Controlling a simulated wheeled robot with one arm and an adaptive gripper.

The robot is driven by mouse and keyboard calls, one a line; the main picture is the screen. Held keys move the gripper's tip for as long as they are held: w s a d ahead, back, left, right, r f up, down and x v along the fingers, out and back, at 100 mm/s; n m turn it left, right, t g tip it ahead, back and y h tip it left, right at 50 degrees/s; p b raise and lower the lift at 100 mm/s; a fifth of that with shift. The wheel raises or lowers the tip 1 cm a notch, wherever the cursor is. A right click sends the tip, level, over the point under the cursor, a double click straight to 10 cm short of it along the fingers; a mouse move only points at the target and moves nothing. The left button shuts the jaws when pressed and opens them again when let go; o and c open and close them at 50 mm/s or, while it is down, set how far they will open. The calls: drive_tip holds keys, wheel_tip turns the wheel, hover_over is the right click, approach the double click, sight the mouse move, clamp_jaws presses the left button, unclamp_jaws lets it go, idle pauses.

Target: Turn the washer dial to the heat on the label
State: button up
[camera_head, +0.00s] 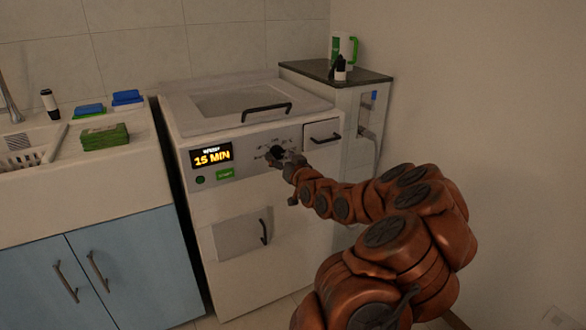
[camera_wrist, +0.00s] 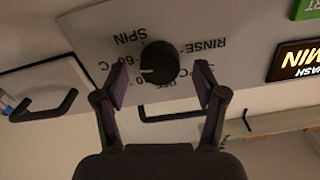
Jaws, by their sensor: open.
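The washer (camera_head: 250,205) is a white top-loading machine. Its dial (camera_wrist: 160,62) is a round black knob on the grey panel (camera_wrist: 230,22), seen upside down in the wrist view. A white mark on the knob points left in that view, toward the side where "60°C" is printed. "SPIN", "RINSE" and other partly covered heat marks ring it. My gripper (camera_wrist: 161,78) is open, with one finger on each side of the knob; I cannot tell whether they touch it. In the head view my gripper (camera_head: 284,160) is at the panel and mostly hides the dial. I make out no heat label.
A display (camera_head: 211,156) reads "15 MIN" above a green button (camera_head: 226,175). A drawer (camera_head: 323,133) is right of the dial, and a handled lid (camera_head: 240,102) is above. A side cabinet (camera_head: 335,73) holds a jug. A sink counter (camera_head: 75,175) stands left.

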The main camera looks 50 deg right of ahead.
drive_tip(key=v, duration=1.1)
idle(0.8)
